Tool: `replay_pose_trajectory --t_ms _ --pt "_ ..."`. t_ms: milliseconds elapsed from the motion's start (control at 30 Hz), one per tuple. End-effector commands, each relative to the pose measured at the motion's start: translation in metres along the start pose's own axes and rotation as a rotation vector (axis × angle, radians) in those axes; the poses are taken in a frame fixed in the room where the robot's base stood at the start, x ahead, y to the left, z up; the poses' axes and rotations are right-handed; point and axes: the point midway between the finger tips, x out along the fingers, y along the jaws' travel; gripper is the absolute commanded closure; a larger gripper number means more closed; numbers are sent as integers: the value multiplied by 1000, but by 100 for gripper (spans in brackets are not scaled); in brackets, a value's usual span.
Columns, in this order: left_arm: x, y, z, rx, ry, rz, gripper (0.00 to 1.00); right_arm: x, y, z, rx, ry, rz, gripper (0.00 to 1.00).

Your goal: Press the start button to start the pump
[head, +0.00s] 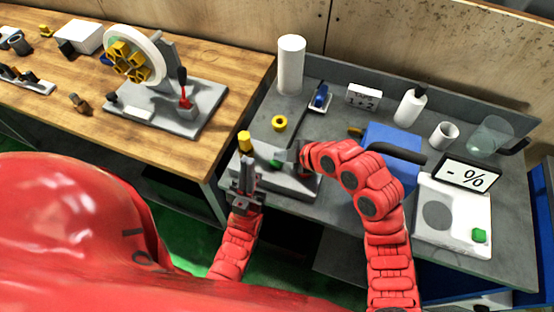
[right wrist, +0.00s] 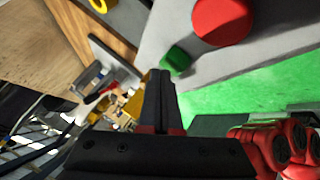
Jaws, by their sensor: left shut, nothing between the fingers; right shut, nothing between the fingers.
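A grey box-shaped unit (head: 292,185) stands at the near left of the grey bench. It carries a small green button (head: 274,163), which also shows in the right wrist view (right wrist: 174,60) beside a larger round red button (right wrist: 222,20). The red button is hidden in the head view. My right gripper (head: 292,153) is shut and empty, with its fingertips (right wrist: 160,74) close beside the green button; I cannot tell whether they touch. My left gripper (head: 247,162) is shut and empty, upright at the unit's left front.
A yellow-topped part (head: 244,141) stands just behind my left gripper. A blue box (head: 392,142) is behind my right arm. A white device (head: 452,215) with a "- %" display and another green button (head: 479,236) is at right. A wooden table (head: 215,70) adjoins at left.

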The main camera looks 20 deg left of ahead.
Motion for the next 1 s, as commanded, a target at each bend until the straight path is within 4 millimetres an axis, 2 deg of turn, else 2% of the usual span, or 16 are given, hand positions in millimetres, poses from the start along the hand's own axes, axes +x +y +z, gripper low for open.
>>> replay_pose_trajectory --t_ms 1000 --pt "-13 1 2 0 0 0 100 7 -5 5 1 -1 -1 100"
